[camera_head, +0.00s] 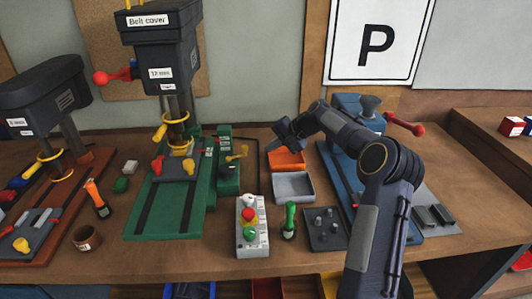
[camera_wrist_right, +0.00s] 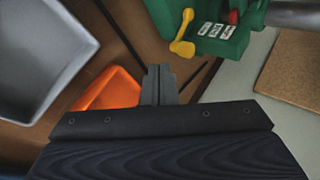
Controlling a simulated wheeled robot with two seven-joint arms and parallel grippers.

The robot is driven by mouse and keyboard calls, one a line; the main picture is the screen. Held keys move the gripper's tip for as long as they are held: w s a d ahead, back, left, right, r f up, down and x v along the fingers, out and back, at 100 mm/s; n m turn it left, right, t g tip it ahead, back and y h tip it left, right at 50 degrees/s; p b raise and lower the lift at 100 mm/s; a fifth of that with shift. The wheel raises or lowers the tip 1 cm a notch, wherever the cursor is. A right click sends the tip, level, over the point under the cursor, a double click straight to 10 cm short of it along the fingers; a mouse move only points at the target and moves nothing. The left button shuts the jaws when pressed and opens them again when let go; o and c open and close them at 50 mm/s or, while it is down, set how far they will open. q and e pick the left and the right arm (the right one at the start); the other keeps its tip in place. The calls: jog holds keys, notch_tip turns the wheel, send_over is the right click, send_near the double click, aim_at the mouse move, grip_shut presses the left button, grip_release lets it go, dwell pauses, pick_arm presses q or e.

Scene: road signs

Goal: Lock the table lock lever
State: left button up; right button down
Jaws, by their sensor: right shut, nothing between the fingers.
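A yellow lever (camera_head: 238,153) sticks out from a green machine block (camera_head: 228,178) beside the middle drill press. In the right wrist view, a yellow lever (camera_wrist_right: 182,47) shows on a green housing (camera_wrist_right: 222,42) with small labels and a red part. The middle drill press (camera_head: 172,60) also has yellow and red handles (camera_head: 158,164) at its table; no readable label tells which is the table lock lever. My right gripper (camera_head: 288,133) is shut and empty, above the orange tray and right of the green block. It also shows in the right wrist view (camera_wrist_right: 160,72), apart from the yellow lever.
An orange tray (camera_head: 286,161) and a grey tray (camera_head: 293,199) lie below my right arm. A blue machine (camera_head: 350,112) with a red-knobbed lever (camera_head: 405,124) stands behind my arm.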

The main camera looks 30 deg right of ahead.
jog(key=v, duration=0.6)
jog(key=shift+d+b, duration=0.2)
jog(key=shift+b, duration=0.1)
jog(key=shift+w, duration=0.1)
jog(key=s+a+r+n+g+h, duration=0.1)
jog(key=s+a+r+n, duration=0.2)
jog(key=s+a, duration=0.55)
jog(key=s+a+r+n+g, duration=0.1)
jog(key=s+a+r+n, duration=0.15)
jog(key=s+a, duration=0.55)
jog(key=s+a+f+n, duration=0.2)
jog(key=s+a+f, duration=0.2)
jog(key=s, duration=0.6)
jog(key=s+a+f+n, duration=0.2)
jog(key=s+a+f, duration=0.3)
jog(key=s, duration=0.5)
jog(key=shift+a+f, duration=0.3)
jog(key=shift+a, duration=0.35)
